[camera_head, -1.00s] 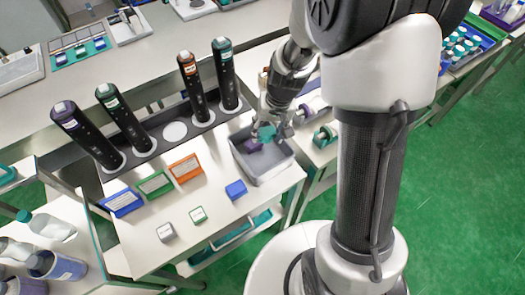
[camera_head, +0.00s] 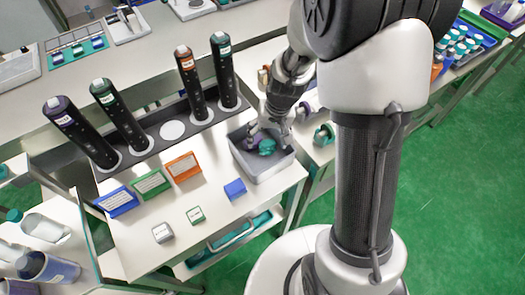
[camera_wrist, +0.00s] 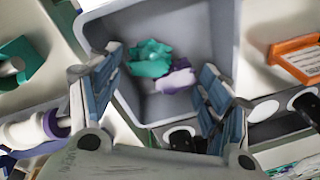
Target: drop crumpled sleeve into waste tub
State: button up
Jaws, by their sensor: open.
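The grey waste tub (camera_head: 272,171) stands at the right end of the white table. A crumpled teal sleeve (camera_head: 266,147) lies inside it against a crumpled purple and white sleeve (camera_head: 250,144). In the wrist view the teal sleeve (camera_wrist: 150,58) and the purple one (camera_wrist: 176,77) show on the tub floor, between and beyond my fingers. My gripper (camera_head: 270,128) is open and empty, above the tub. Its fingers (camera_wrist: 158,66) are spread apart in the wrist view and hold neither sleeve.
Several tall black applicator tubes stand in the dark rack (camera_head: 203,126) left of the tub. Blue, green and orange label blocks (camera_head: 183,166) and a small blue box (camera_head: 235,188) are on the table. A teal-ringed roll (camera_head: 323,134) lies close right of the tub.

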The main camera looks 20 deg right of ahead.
jog(key=shift+r, duration=0.1)
notch_tip(320, 180, up, 12)
jog(key=s+d, duration=0.1)
jog(key=shift+s+d, duration=0.2)
jog(key=shift+s, duration=0.05)
jog(key=shift+f, duration=0.2)
dwell(0.4)
jog(key=s+r+t, duration=0.1)
jog(key=s+r, duration=0.2)
jog(key=s, duration=0.3)
jog(key=s+a+r+n+t+h, duration=0.1)
jog(key=s+r, duration=0.3)
jog(key=s, duration=0.3)
jog(key=s+r+n+t, duration=0.1)
jog(key=s+r, duration=0.2)
jog(key=s, duration=0.3)
jog(key=shift+s+a+r, duration=0.3)
jog(key=shift+r, duration=0.1)
jog(key=shift+c, duration=0.3)
